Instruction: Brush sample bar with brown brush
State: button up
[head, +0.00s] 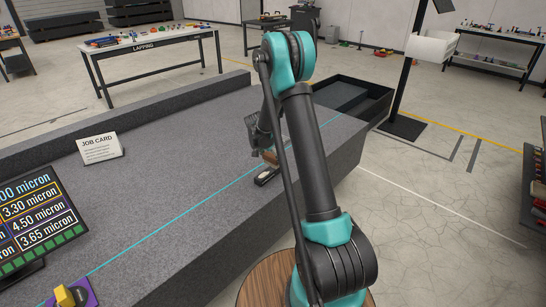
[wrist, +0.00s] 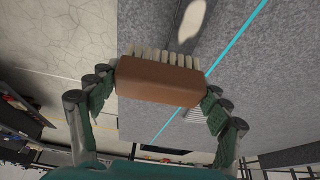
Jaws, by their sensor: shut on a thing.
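My gripper (wrist: 160,98) is shut on the brown brush (wrist: 158,82), with its fingers at the two ends of the block. The pale bristles point toward the top of the wrist view, clear of the fingers. In the head view my gripper (head: 262,143) hangs over the granite bed, partly behind my arm, and a little of the brush (head: 270,157) shows below it. A small dark bar (head: 266,177), which looks like the sample bar, lies on the bed just below the brush. I cannot tell whether the bristles touch it. A pale oval patch (wrist: 192,19) shows beyond the bristles.
The granite bed (head: 185,170) carries a cyan line and a job card (head: 100,148). A display (head: 35,225) with micron values stands at the left. A dark open tray (head: 345,97) is beyond the bed's far end. The bed around the bar is largely clear.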

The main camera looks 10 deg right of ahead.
aim_at(270, 165)
jog(key=shift+d+f, duration=0.15)
jog(key=shift+f, duration=0.25)
jog(key=f, duration=0.5)
jog(key=shift+s+a, duration=0.25)
jog(key=shift+s+a+r, duration=0.1)
jog(key=shift+s+a, duration=0.4)
jog(key=shift+a, duration=0.1)
jog(key=shift+f, duration=0.7)
jog(key=shift+d, duration=0.1)
